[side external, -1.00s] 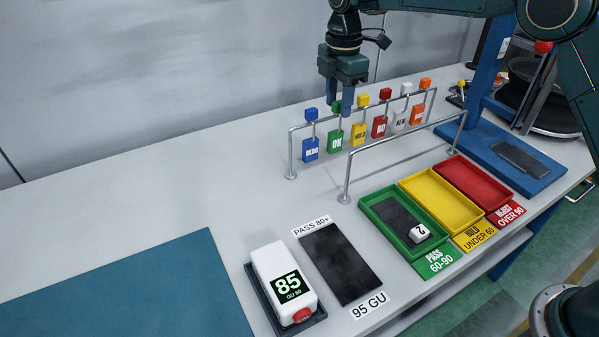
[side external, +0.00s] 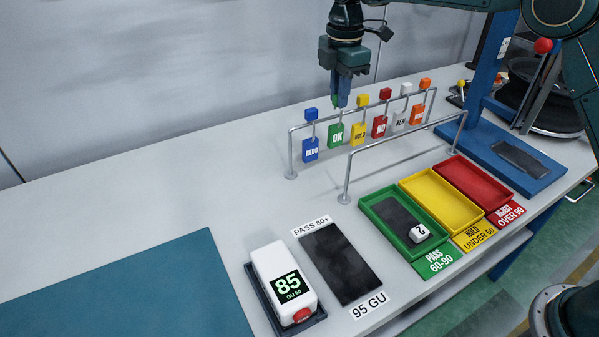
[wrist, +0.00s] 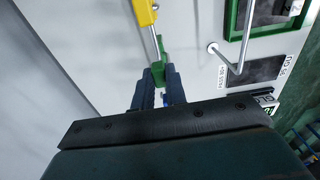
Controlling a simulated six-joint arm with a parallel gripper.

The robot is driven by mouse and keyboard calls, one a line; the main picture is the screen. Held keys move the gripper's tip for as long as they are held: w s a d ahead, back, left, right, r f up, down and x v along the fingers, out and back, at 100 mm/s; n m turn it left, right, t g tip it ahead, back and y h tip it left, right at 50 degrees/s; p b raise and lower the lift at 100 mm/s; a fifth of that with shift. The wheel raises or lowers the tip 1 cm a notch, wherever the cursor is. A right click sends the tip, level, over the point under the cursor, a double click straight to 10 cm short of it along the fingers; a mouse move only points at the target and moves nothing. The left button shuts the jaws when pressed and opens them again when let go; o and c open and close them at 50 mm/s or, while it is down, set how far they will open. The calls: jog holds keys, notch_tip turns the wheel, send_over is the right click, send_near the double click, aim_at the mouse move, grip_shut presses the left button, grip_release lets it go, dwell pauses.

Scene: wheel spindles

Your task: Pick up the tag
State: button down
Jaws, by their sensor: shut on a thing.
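The green OK tag (side external: 336,136) hangs from the rear rail in the side external view, between the blue REDO tag (side external: 311,149) and the yellow tag (side external: 359,134). My gripper (side external: 339,102) points down over it and is shut on the green block at its top, mostly hidden by the fingers. In the wrist view, green (wrist: 170,77) shows at the blue fingertips (wrist: 161,83). The tag's plate looks level with its neighbours.
Red (side external: 380,126), white (side external: 401,119) and orange (side external: 418,114) tags hang farther right. An empty front rail (side external: 400,150) stands before them. Green (side external: 437,232), yellow (side external: 462,231) and red (side external: 497,207) trays lie at the right. A white meter (side external: 283,275) stands in front.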

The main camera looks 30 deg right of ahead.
jog(key=s+r+t, duration=0.3)
jog(key=s+r, duration=0.5)
jog(key=r, duration=0.2)
jog(key=s+r+g, duration=0.1)
jog(key=s+g, duration=0.2)
jog(key=s, duration=1.7)
jog(key=shift+s+r, duration=0.15)
jog(key=shift+r, duration=0.25)
dwell(0.4)
dwell(0.6)
